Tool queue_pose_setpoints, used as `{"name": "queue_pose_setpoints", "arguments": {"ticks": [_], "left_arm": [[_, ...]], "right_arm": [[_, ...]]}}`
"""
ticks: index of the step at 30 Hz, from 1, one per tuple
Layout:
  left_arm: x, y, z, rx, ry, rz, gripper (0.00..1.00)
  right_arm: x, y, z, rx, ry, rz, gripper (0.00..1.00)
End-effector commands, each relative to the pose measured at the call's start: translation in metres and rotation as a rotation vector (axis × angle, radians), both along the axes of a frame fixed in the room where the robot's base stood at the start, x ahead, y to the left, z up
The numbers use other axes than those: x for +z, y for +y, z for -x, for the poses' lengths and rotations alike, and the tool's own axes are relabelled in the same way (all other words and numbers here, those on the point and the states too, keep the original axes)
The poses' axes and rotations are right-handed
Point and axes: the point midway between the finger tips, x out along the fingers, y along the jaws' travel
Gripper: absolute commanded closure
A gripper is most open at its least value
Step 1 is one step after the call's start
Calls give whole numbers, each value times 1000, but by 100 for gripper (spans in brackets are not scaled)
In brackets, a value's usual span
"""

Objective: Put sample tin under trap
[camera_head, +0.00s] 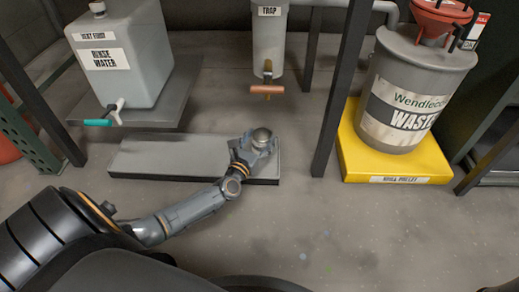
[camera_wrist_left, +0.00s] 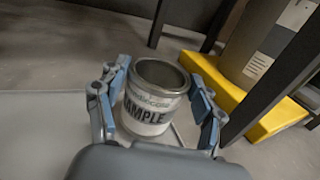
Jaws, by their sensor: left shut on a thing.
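The sample tin (camera_wrist_left: 152,97) is a small open metal tin with a white label reading "AMPLE" in the left wrist view. In the head view the tin (camera_head: 262,135) shows at the right end of a low grey platform (camera_head: 150,157). My left gripper (camera_wrist_left: 158,100) is shut around the tin, one blue-padded finger on each side. The tin looks upright. The trap (camera_head: 268,42) is a grey vessel labelled "TRAP", with an orange-handled tap (camera_head: 268,89) at its bottom. In the head view the tin is below the tap in the picture. My right gripper is not in view.
A rinse water container (camera_head: 122,55) with a teal-handled tap stands on a grey shelf (camera_head: 172,98) at left. A waste drum (camera_head: 412,90) stands on a yellow pallet (camera_head: 352,165) at right. A dark upright post (camera_head: 340,90) stands between trap and drum. The front floor is clear.

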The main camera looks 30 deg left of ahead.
Motion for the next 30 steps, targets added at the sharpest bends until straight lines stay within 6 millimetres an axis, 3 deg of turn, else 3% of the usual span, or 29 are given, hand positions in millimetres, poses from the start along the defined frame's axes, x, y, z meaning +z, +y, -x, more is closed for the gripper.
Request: {"name": "queue_pose_setpoints", "arguments": {"ticks": [7, 20, 21, 23, 24, 30], "left_arm": [[-36, 4, -3, 1, -1, -1, 62], [-39, 3, -3, 1, 0, -1, 62], [-39, 3, -3, 0, 0, 0, 27], [-38, 3, -3, 0, 0, 0, 14], [-39, 3, -3, 0, 0, 0, 10], [-39, 3, -3, 1, 0, 0, 10]], "right_arm": [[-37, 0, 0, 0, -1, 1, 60], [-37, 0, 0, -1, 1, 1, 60], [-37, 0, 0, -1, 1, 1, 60], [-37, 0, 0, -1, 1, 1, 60], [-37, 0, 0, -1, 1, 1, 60], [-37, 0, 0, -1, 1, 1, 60]]}}
